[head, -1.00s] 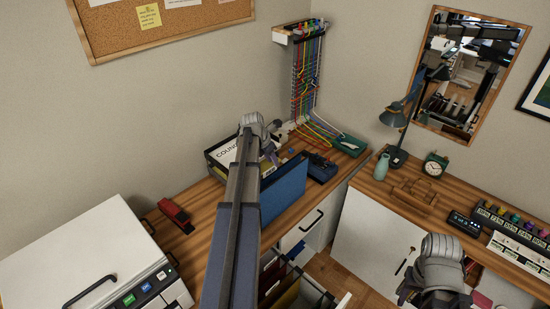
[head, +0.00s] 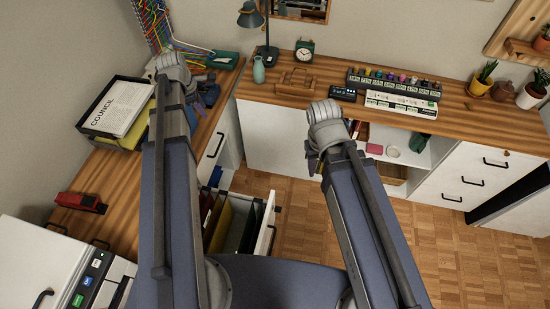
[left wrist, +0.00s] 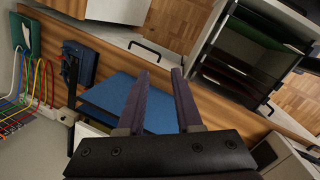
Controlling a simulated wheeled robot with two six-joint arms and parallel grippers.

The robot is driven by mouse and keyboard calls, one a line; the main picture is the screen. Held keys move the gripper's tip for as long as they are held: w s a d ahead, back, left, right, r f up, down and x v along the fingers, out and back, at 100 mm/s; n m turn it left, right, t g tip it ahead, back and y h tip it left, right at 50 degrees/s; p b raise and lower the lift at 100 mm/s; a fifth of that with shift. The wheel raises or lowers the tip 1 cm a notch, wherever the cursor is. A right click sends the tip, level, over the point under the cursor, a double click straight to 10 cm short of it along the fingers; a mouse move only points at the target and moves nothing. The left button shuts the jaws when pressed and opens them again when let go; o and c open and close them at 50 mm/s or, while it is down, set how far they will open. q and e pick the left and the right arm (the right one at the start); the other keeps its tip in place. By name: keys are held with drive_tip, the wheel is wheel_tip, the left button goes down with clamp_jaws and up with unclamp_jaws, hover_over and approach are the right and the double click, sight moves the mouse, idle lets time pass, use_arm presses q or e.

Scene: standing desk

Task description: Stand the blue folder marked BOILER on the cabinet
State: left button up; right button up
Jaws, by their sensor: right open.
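The blue folder (left wrist: 112,98) shows in the left wrist view as a flat blue panel beyond and partly between my left fingers; no marking is readable on it. In the head view my left arm hides it. My left gripper (left wrist: 165,72) has its two fingers apart, in front of the folder; I cannot tell whether they touch it. In the head view my left gripper (head: 207,95) is over the left desk, its fingers mostly hidden. My right gripper (head: 316,164) is open over the floor in front of the white cabinet (head: 280,140), under the back wooden top.
A black tray (head: 86,128) with a COUNCIL paper stands on the left desk near a red stapler (head: 80,202). An open drawer (head: 268,228) of files juts out below.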

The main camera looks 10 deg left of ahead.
use_arm(q)
drive_tip(key=s+d+m+g+y, duration=0.1)
drive_tip(key=s+d+m, duration=0.7)
drive_tip(key=d+m, duration=0.5)
drive_tip(key=s+d+m+g+y, duration=0.1)
drive_tip(key=s+d+m, duration=0.8)
drive_tip(key=d+m, duration=0.4)
drive_tip(key=shift+s+d+f+g, duration=0.2)
drive_tip(key=shift+d+g, duration=0.2)
drive_tip(key=shift+d, duration=0.65)
